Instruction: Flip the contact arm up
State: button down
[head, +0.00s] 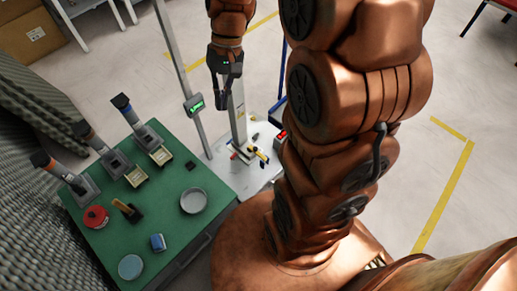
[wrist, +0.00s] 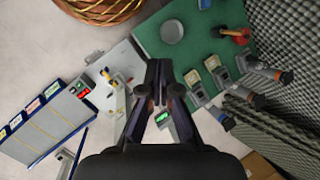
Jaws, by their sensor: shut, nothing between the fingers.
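A small fixture (head: 251,153) with yellow, black and red parts sits on a white stand (head: 262,176) beside the green table. It also shows in the wrist view (wrist: 116,82), left of my fingers. A contact arm is too small to make out for certain, and so is its position. My gripper (head: 222,104) points down, above and behind the fixture in the head view, apart from it. In the wrist view its fingers (wrist: 158,66) are together and hold nothing.
A green table (head: 165,215) carries several upright tools, a grey dish (head: 194,201), a red round part (head: 96,216) and a blue block (head: 158,242). A metal post (head: 178,60) with a green-lit display (head: 194,104) stands near my gripper. Grey foam walls border the left.

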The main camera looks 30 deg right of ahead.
jog(key=w+d+f+m+y+b, duration=0.1)
jog(key=w+d+f+b, duration=0.25)
jog(key=w+f, duration=0.35)
jog(key=w+d+f+m+y+b, duration=0.2)
jog(key=w+d+f+b, duration=0.15)
jog(key=f, duration=0.55)
jog(key=m+t+y+b, duration=0.3)
jog(key=m+t+b, duration=0.1)
jog(key=b, duration=1)
send_over(257, 152)
jog(key=w+d, duration=0.2)
jog(key=d, duration=0.1)
notch_tip(257, 152, down, 30)
jog(key=s+d+f+m+t+b, duration=0.1)
jog(key=d+f+b, duration=0.1)
jog(key=f, duration=0.6)
jog(key=s+d+f+m+b, duration=0.1)
jog(key=d+f+b, duration=0.2)
jog(key=d+f, duration=0.2)
notch_tip(257, 152, down, 3)
jog(key=shift+f+m+t, duration=0.15)
jog(key=shift+m+t, duration=0.15)
jog(key=shift+t, duration=0.1)
jog(key=shift+d, duration=0.1)
